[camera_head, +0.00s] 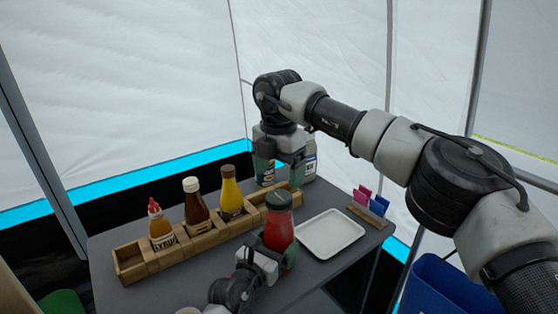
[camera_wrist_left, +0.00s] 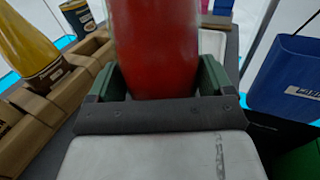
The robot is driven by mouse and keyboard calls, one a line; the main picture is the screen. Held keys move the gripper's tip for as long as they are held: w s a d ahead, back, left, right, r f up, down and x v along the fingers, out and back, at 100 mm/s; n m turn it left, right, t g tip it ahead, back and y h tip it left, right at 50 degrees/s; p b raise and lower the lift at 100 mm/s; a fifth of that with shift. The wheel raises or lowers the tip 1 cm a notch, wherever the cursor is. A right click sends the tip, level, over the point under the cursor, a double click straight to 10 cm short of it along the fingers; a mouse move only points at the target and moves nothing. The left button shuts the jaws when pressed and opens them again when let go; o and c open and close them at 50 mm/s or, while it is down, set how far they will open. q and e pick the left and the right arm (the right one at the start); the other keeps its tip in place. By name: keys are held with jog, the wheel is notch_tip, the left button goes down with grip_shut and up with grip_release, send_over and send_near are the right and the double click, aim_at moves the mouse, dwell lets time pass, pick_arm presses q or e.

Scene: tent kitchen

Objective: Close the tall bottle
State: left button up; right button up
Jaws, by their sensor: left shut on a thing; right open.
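The tall red bottle (camera_head: 279,232) stands upright at the front of the grey table, with a dark greenish top (camera_head: 279,200). I cannot tell whether that top is a lid or bare neck. My left gripper (camera_head: 268,258) is shut around its lower body. In the left wrist view the red bottle (camera_wrist_left: 155,50) fills the space between the green fingers, and its top is out of frame. My right gripper (camera_head: 281,158) points down, open, at the back of the table, in front of or around the jars there; its exact contact is unclear.
A wooden rack (camera_head: 134,262) holds a syrup bottle (camera_head: 160,228), a brown bottle (camera_head: 195,205) and a yellow bottle (camera_head: 231,195). A white tray (camera_head: 330,234) lies right of the red bottle. A jar (camera_head: 309,168) stands behind. A card holder (camera_head: 366,216) is at the right edge.

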pick_arm(q)
jog(key=shift+f, duration=0.1)
pick_arm(e)
jog(key=n, duration=0.4)
jog(key=shift+r+n, duration=0.15)
jog(key=shift+n, duration=0.15)
jog(key=n, duration=0.4)
jog(key=shift+r+n, duration=0.15)
jog(key=shift+n, duration=0.15)
jog(key=n, duration=0.4)
jog(key=shift+r, duration=0.1)
jog(key=n, duration=0.4)
jog(key=shift+r+n, duration=0.15)
jog(key=shift+n, duration=0.15)
jog(key=n, duration=0.4)
jog(key=shift+r+n, duration=0.15)
jog(key=shift+n, duration=0.15)
jog(key=n, duration=0.4)
jog(key=shift+r, duration=0.1)
jog(key=n, duration=0.6)
jog(key=shift+r+n, duration=0.2)
jog(key=shift+n, duration=0.1)
jog(key=n, duration=0.4)
jog(key=shift+r, duration=0.1)
